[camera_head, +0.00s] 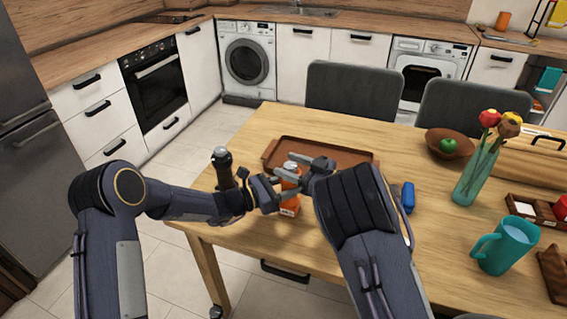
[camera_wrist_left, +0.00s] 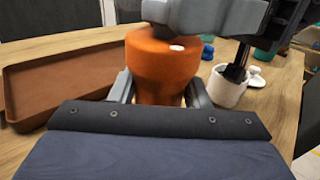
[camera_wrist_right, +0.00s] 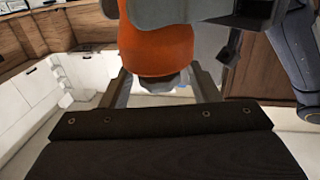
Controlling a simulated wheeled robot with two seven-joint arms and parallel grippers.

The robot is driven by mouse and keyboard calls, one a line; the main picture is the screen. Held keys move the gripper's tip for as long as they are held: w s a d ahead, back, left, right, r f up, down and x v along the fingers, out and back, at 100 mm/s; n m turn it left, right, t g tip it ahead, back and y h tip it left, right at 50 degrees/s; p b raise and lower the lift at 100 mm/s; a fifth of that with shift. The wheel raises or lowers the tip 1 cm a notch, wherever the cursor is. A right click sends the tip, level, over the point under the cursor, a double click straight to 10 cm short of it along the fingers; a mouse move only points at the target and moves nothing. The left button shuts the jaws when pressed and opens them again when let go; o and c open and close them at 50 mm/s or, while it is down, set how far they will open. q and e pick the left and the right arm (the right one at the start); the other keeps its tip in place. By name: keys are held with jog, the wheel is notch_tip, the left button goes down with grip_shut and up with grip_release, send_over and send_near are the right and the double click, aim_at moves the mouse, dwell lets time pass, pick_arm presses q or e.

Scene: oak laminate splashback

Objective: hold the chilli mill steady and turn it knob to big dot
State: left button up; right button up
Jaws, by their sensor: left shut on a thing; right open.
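The chilli mill (camera_head: 290,209) is orange and stands upright on the wooden table, in front of the brown tray. My left gripper (camera_head: 282,194) is shut on its body; the left wrist view shows the orange body (camera_wrist_left: 162,65) between the fingers, with a small white dot on its upper part. My right gripper (camera_head: 295,167) is open at the top of the mill. In the right wrist view the grey knob (camera_wrist_right: 162,82) lies between the two spread fingers, with a gap at each side. The knob's marks are too small or hidden to read.
The brown tray (camera_head: 330,147) lies just behind the mill. A dark bottle-like mill (camera_head: 222,168) stands left, close to my left forearm. A blue object (camera_head: 408,197), teal mug (camera_head: 505,246) and teal vase (camera_head: 474,178) with flowers stand on the right.

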jog(key=shift+x, duration=1.25)
